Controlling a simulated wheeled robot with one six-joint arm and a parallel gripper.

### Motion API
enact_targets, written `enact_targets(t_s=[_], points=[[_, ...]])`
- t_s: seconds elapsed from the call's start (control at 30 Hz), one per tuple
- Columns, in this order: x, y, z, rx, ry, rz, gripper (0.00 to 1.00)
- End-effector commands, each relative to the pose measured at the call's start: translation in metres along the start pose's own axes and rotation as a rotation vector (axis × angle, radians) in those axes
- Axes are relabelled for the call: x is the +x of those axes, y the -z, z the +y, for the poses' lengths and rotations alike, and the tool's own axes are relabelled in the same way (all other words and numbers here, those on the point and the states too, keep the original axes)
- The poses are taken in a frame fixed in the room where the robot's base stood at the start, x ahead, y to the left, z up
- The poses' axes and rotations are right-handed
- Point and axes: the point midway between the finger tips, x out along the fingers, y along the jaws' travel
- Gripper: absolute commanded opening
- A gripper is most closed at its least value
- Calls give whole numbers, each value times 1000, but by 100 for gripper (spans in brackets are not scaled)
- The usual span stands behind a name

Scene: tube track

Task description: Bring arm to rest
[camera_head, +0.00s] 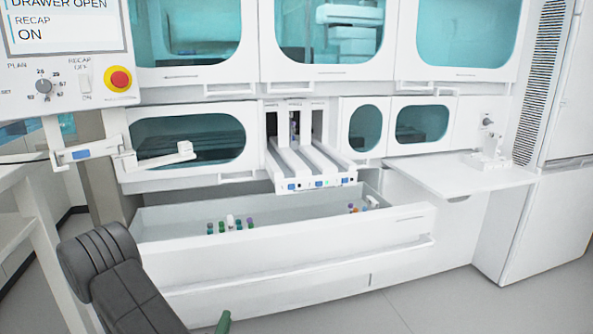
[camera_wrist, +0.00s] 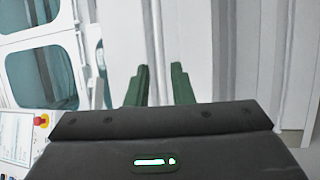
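My gripper (camera_wrist: 160,70) shows in the wrist view with its two green fingers apart and nothing between them. It points at pale wall and cabinet surfaces, and no object is near the fingertips. In the head view my dark arm comes in at the lower left, and only a bit of green finger (camera_head: 223,322) shows at the bottom edge. The white analyser's wide drawer (camera_head: 300,264) stands open, with several capped tubes (camera_head: 231,223) upright at its left and more tubes (camera_head: 356,209) at its right end.
A control panel (camera_head: 64,45) at the upper left reads "DRAWER OPEN" and "RECAP ON", with a red stop button (camera_head: 120,79). White sloping lanes (camera_head: 310,166) jut out above the drawer. A white shelf (camera_head: 455,178) projects at the right. Grey floor (camera_head: 440,305) is clear in front.

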Motion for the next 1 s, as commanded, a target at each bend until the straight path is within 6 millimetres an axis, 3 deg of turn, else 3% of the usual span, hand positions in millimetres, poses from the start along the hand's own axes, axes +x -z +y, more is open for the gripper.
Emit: enact_targets(t_s=[0.1,0.47,0.87,1.0], points=[[-10,0,0,0,-2,-1,21],[48,-2,0,4,-3,-7,21],[126,-3,0,3,-4,-7,21],[145,5,-2,1,-2,-3,21]])
